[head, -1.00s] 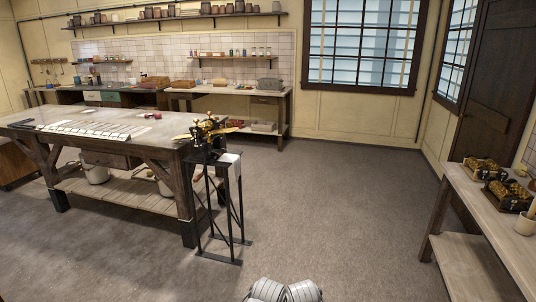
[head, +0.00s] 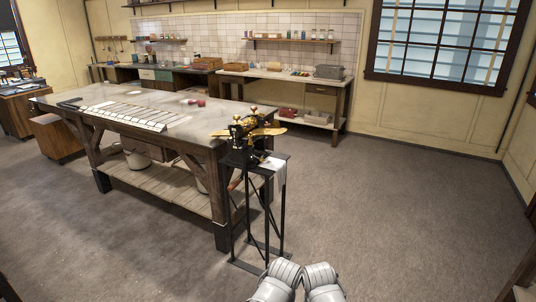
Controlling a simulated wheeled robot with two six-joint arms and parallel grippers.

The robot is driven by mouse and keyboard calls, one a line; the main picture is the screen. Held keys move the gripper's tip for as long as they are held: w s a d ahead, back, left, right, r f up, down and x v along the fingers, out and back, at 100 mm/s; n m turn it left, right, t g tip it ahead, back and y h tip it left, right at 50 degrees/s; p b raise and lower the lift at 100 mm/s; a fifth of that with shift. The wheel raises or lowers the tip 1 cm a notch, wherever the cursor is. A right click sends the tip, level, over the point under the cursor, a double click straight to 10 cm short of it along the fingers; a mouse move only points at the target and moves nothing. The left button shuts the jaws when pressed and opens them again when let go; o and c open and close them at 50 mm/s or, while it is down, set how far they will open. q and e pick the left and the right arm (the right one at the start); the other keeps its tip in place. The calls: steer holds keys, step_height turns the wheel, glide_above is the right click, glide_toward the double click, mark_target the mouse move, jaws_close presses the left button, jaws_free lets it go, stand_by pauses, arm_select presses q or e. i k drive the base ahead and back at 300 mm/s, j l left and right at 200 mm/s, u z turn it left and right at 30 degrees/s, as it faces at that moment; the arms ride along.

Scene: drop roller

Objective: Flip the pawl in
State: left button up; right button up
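A small black and gold mechanism (head: 248,132) stands on a tall, thin black metal stand (head: 256,160) at the right end of the long workbench. Gold arms stick out from it to both sides. The pawl is too small to make out at this distance. A white cloth (head: 279,172) hangs over the stand's right edge. At the bottom of the head view two grey-white rounded parts of my own arms show. My grippers are not in view.
The long wooden workbench (head: 150,140) stands left of the stand, with a row of pale plates (head: 130,115) on it. A side table (head: 290,80) and tiled wall are behind. The carpet to the right (head: 400,190) is clear.

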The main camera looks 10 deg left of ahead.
mark_target(261, 160)
steer(key=u, duration=0.35)
steer(key=i+j+z, duration=0.45)
steer(key=i+j, duration=0.2)
steer(key=i, duration=0.3)
steer(key=i+j+z, duration=0.45)
steer(key=i+j, duration=0.35)
steer(key=j, duration=0.15)
